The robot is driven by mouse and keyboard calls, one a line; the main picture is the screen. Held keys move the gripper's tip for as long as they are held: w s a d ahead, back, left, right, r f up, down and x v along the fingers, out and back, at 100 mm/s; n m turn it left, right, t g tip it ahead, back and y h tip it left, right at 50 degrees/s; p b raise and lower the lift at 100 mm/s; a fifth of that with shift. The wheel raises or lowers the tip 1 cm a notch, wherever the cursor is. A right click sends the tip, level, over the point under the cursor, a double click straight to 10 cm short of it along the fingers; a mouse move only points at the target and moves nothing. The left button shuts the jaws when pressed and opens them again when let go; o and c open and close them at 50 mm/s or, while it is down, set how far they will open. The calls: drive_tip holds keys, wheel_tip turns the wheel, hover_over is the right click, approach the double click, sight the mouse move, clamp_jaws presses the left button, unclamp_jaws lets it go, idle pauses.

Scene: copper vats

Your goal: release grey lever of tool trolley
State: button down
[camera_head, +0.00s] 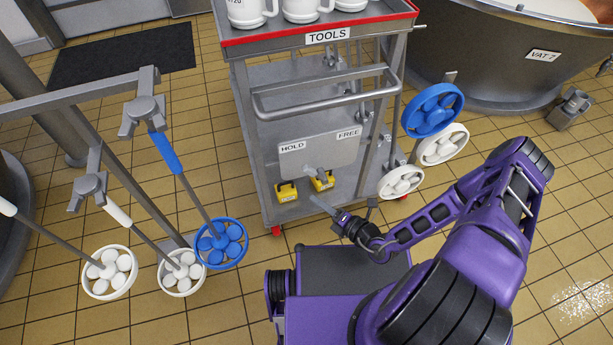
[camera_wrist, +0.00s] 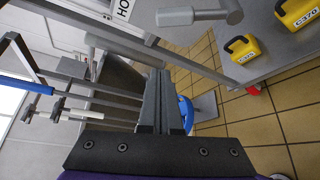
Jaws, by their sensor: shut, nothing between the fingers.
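The tool trolley (camera_head: 262,150) stands ahead, with a red-rimmed top and a TOOLS sign. Its front plate (camera_head: 335,155) carries HOLD at the left and FREE at the right. The small grey lever (camera_head: 316,173) sits low on this plate; its exact angle is hard to tell in the head view. In the wrist view the lever (camera_wrist: 175,16) is at the top, its handle reaching left from the pivot, toward the HOLD label side. My gripper (camera_head: 316,200) is shut and empty, below and in front of the lever. In the wrist view its fingertips (camera_wrist: 158,74) are apart from the lever.
Two yellow blocks with handles, one marked C375 (camera_wrist: 244,50) and one C370 (camera_wrist: 299,12), stand on the trolley's lower shelf. A handrail (camera_head: 320,104) crosses above the plate.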

sight(315, 174)
drive_tip(key=w+a+b, duration=0.1)
drive_tip(key=w+a, duration=0.2)
drive_tip(key=w, duration=0.5)
drive_tip(key=shift+w+a+f+b, duration=0.2)
drive_tip(key=shift+w+a+b, duration=0.05)
drive_tip(key=shift+w+b, duration=0.1)
idle(0.5)
drive_tip(key=shift+d+r+m+y, duration=0.25)
drive_tip(key=shift+d+m+y, duration=0.05)
